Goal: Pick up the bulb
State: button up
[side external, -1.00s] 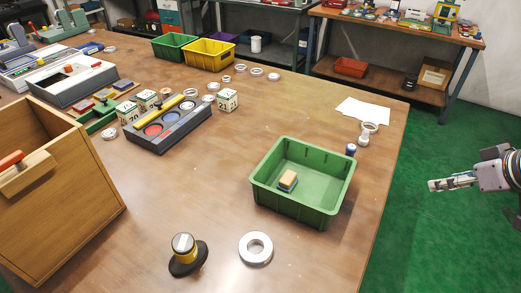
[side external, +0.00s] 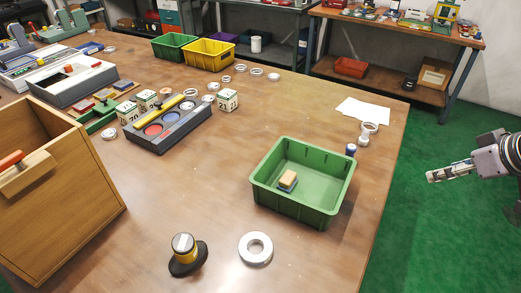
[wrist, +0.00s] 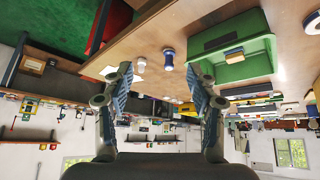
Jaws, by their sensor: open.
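No bulb can be made out for certain. A small blue-and-white piece (side external: 351,150) stands near the table's right edge, beyond the green bin; it also shows in the wrist view (wrist: 168,60). A small white piece (side external: 363,141) is close beside it and shows in the wrist view (wrist: 141,66); either could be the bulb, too small to tell. My gripper (side external: 430,177) is off the table's right side, over the green floor, apart from both pieces. In the wrist view my gripper (wrist: 162,88) is open and empty, its fingers spread either side of these pieces.
The green bin (side external: 265,192) holds a small tan-and-blue block (side external: 288,180). White papers (side external: 362,112) and a white ring (side external: 370,127) lie near the right edge.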

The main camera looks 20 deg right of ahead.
jog(key=w+r+n+g, duration=0.1)
jog(key=w+r+n, duration=0.3)
jog(key=w, duration=0.5)
jog(key=n+g, duration=0.6)
jog(key=n, duration=0.4)
send_over(364, 138)
jog(key=f, duration=1.1)
jog(key=shift+w+d+f, duration=0.15)
jog(key=shift+w+d, duration=0.15)
jog(key=shift+w+f, duration=0.1)
jog(key=shift+f, duration=0.55)
notch_tip(364, 138, down, 10)
jog(key=shift+d+f, duration=0.1)
grip_shut()
